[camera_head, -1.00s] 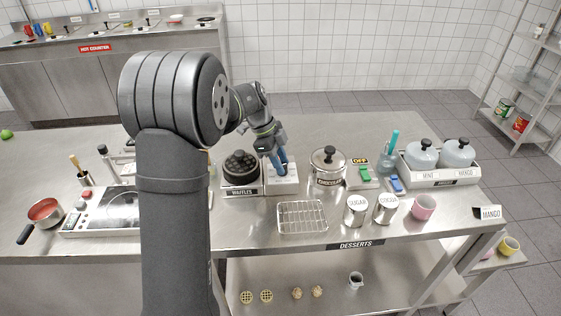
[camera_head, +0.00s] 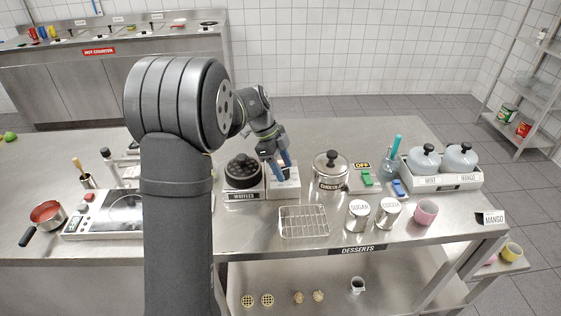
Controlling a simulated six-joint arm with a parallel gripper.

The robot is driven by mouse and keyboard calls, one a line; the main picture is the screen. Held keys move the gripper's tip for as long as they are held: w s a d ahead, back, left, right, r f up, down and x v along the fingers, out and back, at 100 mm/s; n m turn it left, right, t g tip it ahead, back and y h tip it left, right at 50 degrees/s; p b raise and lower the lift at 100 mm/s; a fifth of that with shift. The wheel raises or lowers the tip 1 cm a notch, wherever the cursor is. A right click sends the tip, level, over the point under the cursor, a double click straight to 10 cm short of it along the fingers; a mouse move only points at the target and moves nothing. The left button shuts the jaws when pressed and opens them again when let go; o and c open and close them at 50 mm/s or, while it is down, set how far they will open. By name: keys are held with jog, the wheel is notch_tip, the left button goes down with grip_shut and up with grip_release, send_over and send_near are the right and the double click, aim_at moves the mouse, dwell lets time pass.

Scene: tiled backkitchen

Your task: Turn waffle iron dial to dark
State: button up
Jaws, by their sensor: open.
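The waffle iron (camera_head: 243,172) is a round black unit with a bumpy top on a base labelled WAFFLES, left of my gripper. A white control panel (camera_head: 291,192) adjoins it on the right. My gripper (camera_head: 284,177) has blue fingers, apart from each other, pointing down just over this panel. The fingers are open with nothing seen between them. The dial is too small or hidden by the fingers to make out, so its setting cannot be read. Whether the fingertips touch the panel cannot be told.
A lidded pot (camera_head: 331,175) labelled CHOCOLATE stands close on the right of the panel. A wire rack (camera_head: 303,222) lies in front. SUGAR (camera_head: 358,216) and COCOA (camera_head: 388,214) tins stand front right. The counter behind is clear.

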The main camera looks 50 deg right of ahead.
jog(key=v, duration=1.7)
jog(key=shift+r, duration=0.2)
jog(key=x, duration=1.7)
jog(key=shift+f, duration=0.2)
jog(key=shift+r, duration=0.1)
jog(key=n, duration=0.2)
jog(key=n+t+h, duration=0.1)
jog(key=n, duration=0.1)
jog(key=shift+s+a+n+h, duration=0.1)
jog(key=shift+n+h, duration=0.2)
jog(key=n+t, duration=0.1)
jog(key=n, duration=0.3)
jog(key=shift+s+h, duration=0.1)
jog(key=shift+h, duration=0.3)
jog(key=n+t, duration=0.1)
jog(key=n, duration=0.1)
jog(key=n+t, duration=0.1)
jog(key=n, duration=0.1)
jog(key=shift+s+n+h, duration=0.1)
jog(key=shift+n+h, duration=0.2)
jog(key=shift+s+n+t, duration=0.1)
jog(key=shift+n+t, duration=0.7)
jog(key=shift+n, duration=1.2)
